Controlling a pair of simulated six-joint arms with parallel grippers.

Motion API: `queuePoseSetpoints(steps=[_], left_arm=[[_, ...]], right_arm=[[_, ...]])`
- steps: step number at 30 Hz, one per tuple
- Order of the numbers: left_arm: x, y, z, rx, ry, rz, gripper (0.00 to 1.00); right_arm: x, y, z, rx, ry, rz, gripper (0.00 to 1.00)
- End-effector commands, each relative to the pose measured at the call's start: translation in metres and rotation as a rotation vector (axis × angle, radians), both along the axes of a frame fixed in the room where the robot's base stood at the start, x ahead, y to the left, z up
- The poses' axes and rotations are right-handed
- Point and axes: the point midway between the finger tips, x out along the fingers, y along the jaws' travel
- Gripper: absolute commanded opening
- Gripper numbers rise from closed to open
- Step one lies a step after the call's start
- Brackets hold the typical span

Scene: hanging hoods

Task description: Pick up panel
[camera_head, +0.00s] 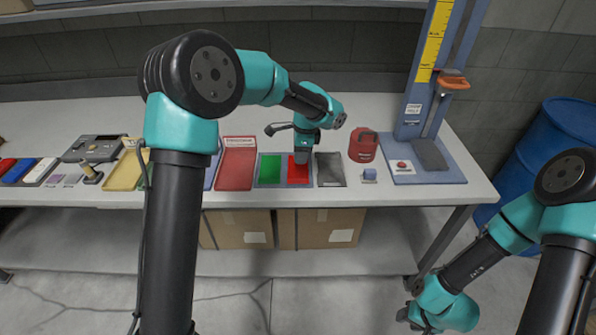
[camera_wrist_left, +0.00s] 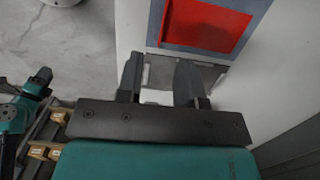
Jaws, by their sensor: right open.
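A dark grey glossy square panel (camera_head: 330,170) lies on the table, just right of a blue-grey board (camera_head: 258,180) with a green square (camera_head: 271,168) and a red square (camera_head: 298,172). My left gripper (camera_head: 302,156) points down above the red square and near the dark panel. In the left wrist view its two fingers (camera_wrist_left: 162,80) stand apart, with a strip of grey surface, likely the dark panel (camera_wrist_left: 160,72), showing between them. I cannot tell whether they touch it. The red square (camera_wrist_left: 205,25) shows beyond. My right gripper (camera_head: 404,314) hangs low at right, off the table, its fingers barely visible.
A blue stand with a yellow scale (camera_head: 433,50) rises at the right. Trays (camera_head: 236,165) lie to the left. Boxes (camera_head: 327,228) sit under the table.

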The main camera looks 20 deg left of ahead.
Motion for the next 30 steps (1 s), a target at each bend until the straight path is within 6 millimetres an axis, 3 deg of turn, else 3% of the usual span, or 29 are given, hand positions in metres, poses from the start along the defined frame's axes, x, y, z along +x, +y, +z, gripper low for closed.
queuePoseSetpoints(steps=[9, 23, 30], left_arm=[[-0.002, 0.006, -0.050, 0.000, 0.002, 0.002, 0.34], [-0.002, 0.006, -0.058, -0.001, 0.000, 0.001, 0.34], [0.002, 0.005, -0.083, -0.001, 0.003, 0.000, 0.34]], right_arm=[[0.000, 0.000, 0.000, 0.000, 0.000, 0.000, 0.43], [0.000, 0.000, 0.000, 0.000, 0.000, 0.000, 0.43], [0.000, 0.000, 0.000, 0.000, 0.000, 0.000, 0.43]])
